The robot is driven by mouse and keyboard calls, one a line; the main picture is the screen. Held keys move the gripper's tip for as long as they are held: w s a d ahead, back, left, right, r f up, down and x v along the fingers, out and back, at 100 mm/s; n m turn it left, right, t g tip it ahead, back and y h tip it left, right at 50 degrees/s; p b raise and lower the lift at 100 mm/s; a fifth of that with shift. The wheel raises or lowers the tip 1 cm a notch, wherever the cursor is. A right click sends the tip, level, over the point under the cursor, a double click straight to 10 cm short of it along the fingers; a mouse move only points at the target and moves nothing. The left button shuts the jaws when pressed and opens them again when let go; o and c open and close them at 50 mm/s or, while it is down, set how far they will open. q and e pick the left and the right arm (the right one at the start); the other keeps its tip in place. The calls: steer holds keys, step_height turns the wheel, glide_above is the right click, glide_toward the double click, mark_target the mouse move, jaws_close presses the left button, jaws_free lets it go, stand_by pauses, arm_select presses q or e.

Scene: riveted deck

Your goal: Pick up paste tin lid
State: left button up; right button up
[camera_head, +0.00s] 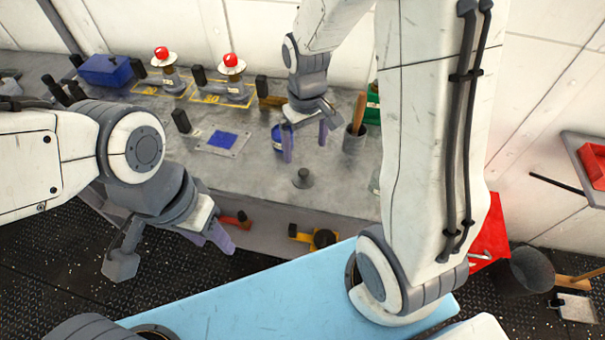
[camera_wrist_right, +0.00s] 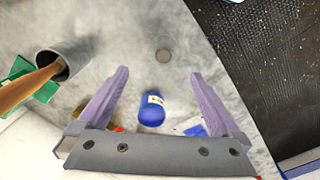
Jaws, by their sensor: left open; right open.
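A small grey disc with an upright knob, which looks like the paste tin lid (camera_head: 303,180), lies on the grey worktop near its front edge. It shows as a round grey shape in the right wrist view (camera_wrist_right: 163,55), beyond the fingertips. A blue tin with a white label (camera_wrist_right: 152,110) stands behind it, partly hidden by a finger in the head view (camera_head: 277,140). My right gripper (camera_head: 305,150) is open and empty above the worktop, behind the lid in the head view. My left gripper (camera_head: 212,240) is open and empty, low before the worktop's front.
A dark cup with a wooden handle (camera_head: 354,142) stands right of my right gripper. A blue pad on a plate (camera_head: 222,140), red-topped fixtures (camera_head: 232,68) and a blue box (camera_head: 104,70) stand left and behind. Worktop around the lid is clear.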

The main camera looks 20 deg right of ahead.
mark_target(304, 171)
steer(key=f, duration=0.9)
steer(key=shift+s+a+f+p, duration=0.2)
steer(key=shift+a+f+p, duration=0.1)
steer(key=shift+f+p, duration=0.05)
steer(key=c, duration=1.2)
